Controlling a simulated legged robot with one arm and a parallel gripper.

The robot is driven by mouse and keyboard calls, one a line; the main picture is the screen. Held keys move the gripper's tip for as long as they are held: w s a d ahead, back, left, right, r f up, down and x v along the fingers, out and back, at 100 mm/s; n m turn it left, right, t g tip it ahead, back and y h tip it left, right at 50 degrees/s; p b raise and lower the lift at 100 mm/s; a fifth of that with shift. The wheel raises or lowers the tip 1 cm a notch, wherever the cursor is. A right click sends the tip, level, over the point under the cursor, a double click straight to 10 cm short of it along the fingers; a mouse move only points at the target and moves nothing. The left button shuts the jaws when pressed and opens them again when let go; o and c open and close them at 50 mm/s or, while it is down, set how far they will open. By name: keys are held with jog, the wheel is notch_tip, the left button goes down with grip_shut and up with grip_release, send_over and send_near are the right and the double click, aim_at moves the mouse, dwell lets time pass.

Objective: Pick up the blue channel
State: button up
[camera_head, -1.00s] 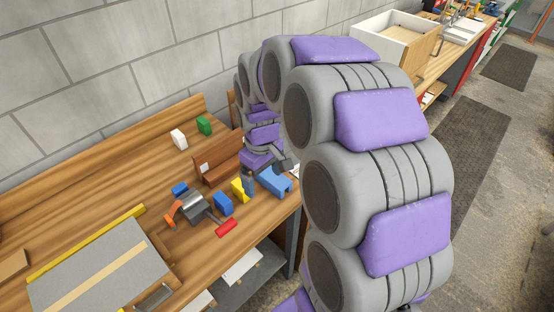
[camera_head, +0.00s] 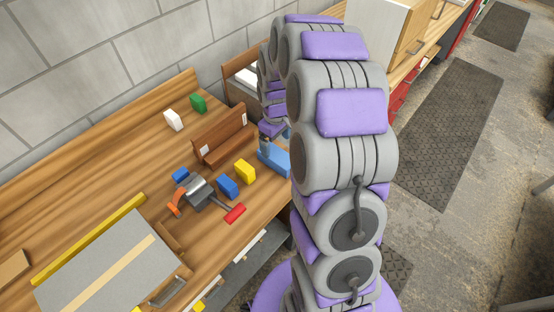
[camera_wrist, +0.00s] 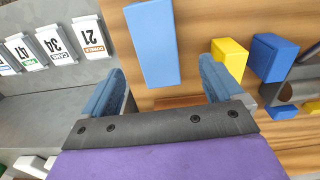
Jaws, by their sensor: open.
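The light blue channel (camera_head: 274,160) lies on the wooden bench near its right edge, partly hidden by my arm in the head view. In the wrist view the channel (camera_wrist: 153,45) runs up from between my fingers to the top edge. My gripper (camera_wrist: 161,70) is open and empty, with one blue-grey finger on each side of the channel's near end and a gap on both sides. In the head view my gripper (camera_head: 266,143) is small, at the channel's upper left end. I cannot tell the height between fingers and channel.
A yellow block (camera_head: 245,171) and a dark blue block (camera_head: 228,187) stand left of the channel. A brown wooden stand (camera_head: 222,135) is behind them. Numbered cards (camera_wrist: 52,45) show left in the wrist view.

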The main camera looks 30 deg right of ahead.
aim_at(277, 154)
notch_tip(277, 154, down, 3)
jog(key=shift+a+r, duration=0.1)
jog(key=shift+r, duration=0.05)
jog(key=shift+w+d+f+b, duration=0.15)
jog(key=shift+f+b, duration=0.35)
jog(key=shift+f, duration=0.8)
jog(key=shift+d+f+b, duration=0.2)
jog(key=shift+f+b, duration=0.3)
jog(key=shift+f, duration=0.8)
jog(key=shift+r, duration=0.1)
jog(key=shift+c, duration=0.2)
jog(key=c, duration=1)
